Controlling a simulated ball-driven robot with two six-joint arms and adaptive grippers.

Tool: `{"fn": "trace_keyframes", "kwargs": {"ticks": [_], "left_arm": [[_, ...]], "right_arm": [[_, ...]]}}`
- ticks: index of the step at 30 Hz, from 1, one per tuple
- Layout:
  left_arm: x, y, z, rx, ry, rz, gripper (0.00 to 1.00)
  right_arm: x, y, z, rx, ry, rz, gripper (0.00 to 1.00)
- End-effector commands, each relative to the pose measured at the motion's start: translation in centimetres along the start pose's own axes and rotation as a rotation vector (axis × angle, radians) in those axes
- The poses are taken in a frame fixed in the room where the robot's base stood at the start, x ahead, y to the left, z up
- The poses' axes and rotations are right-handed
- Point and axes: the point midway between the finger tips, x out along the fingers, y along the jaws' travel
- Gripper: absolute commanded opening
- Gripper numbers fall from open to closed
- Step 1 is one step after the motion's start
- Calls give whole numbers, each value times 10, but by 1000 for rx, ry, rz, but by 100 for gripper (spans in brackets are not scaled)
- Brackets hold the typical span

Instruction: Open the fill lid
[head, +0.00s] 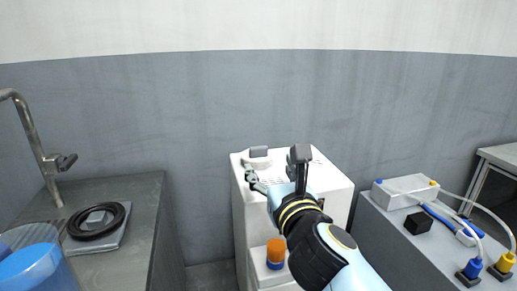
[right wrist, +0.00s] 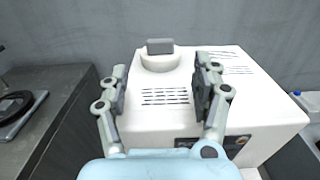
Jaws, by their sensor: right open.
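The fill lid is a round white cap with a grey block-shaped handle (head: 258,152) on top of the white machine (head: 330,181). It also shows in the right wrist view (right wrist: 160,58), near the machine's far edge, seated on the top. My right gripper (head: 276,163) is open and empty above the machine's top. In the right wrist view its two fingers (right wrist: 160,82) stand apart on either side of the vent slots, with the lid beyond them and centred between them. The fingers do not touch the lid. My left gripper is not in view.
An orange-capped item (head: 276,251) stands at the machine's front. On the left, a grey counter (head: 147,215) bears a black coil (head: 97,221) and a tap (head: 34,130). On the right, a grey bench holds a white box (head: 405,190), a black cube (head: 418,223) and hoses.

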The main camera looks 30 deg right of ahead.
Motion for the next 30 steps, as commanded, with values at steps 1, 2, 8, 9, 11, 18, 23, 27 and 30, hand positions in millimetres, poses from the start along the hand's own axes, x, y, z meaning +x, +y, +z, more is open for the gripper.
{"fn": "trace_keyframes", "kwargs": {"ticks": [1,2,8,9,11,18,23,27,30], "left_arm": [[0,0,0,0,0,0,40],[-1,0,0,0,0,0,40],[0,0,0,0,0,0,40],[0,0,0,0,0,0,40],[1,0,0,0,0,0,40],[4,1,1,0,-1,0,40],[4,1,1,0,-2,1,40],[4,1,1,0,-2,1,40],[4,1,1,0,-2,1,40]], "right_arm": [[6,0,2,1,-3,0,65],[10,0,2,0,-3,1,65],[50,0,3,-3,-6,2,65],[58,0,2,-5,-5,2,65],[69,0,2,-5,-5,2,65],[99,0,1,-6,-3,1,65],[104,0,2,-5,-3,1,65],[104,0,2,-5,-3,1,65],[103,0,2,-6,-4,2,59]]}}
